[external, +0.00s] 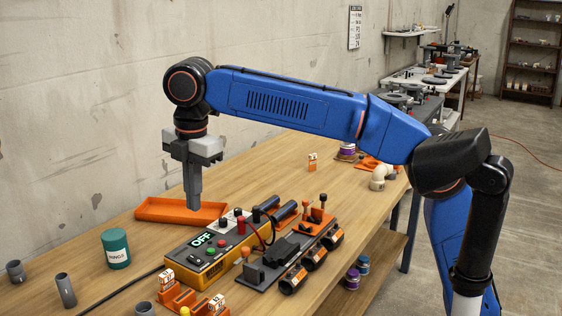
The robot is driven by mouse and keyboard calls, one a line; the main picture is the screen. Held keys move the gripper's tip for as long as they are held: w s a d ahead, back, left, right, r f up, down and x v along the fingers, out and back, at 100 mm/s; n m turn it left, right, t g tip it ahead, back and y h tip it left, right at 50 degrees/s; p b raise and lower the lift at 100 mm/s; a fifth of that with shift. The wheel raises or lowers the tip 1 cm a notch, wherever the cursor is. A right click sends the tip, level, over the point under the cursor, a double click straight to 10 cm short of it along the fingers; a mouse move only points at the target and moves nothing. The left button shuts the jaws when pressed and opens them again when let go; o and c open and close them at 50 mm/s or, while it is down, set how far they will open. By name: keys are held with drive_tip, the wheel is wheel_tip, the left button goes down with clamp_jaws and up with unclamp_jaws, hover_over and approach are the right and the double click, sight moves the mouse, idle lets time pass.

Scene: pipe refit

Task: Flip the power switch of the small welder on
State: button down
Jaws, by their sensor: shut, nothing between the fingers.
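The small welder (197,267) is a yellow and dark grey box on the workbench, left of centre. Its display (203,239) reads OFF. Several coloured buttons and knobs sit on its top; which one is the power switch is too small to tell. My gripper (194,206) points straight down, shut and empty. In the picture its fingertips are above and left of the display, in front of the orange tray. Its exact height over the bench and its distance to the welder cannot be told from this one view.
An orange tray (152,212) lies behind the welder. A green jar (116,248) and grey pipe pieces (66,290) stand to the left. A dark fixture with black pipe parts (293,279) lies right of the welder. A black cable (124,288) crosses the bench at front left.

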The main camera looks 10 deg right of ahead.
sight(192, 256)
drive_tip(key=shift+w+a+r+y, duration=0.1)
drive_tip(key=shift+w+a+y, duration=0.1)
drive_tip(key=shift+w+y, duration=0.1)
drive_tip(key=f, duration=0.4)
drive_tip(key=a+f, duration=0.1)
drive_tip(key=f, duration=0.4)
drive_tip(key=w+f, duration=0.1)
drive_tip(key=f, duration=0.3)
drive_tip(key=shift+w+a+f, duration=0.1)
drive_tip(key=shift+a+f, duration=0.05)
drive_tip(key=shift+f, duration=0.25)
drive_tip(key=shift+f, duration=0.1)
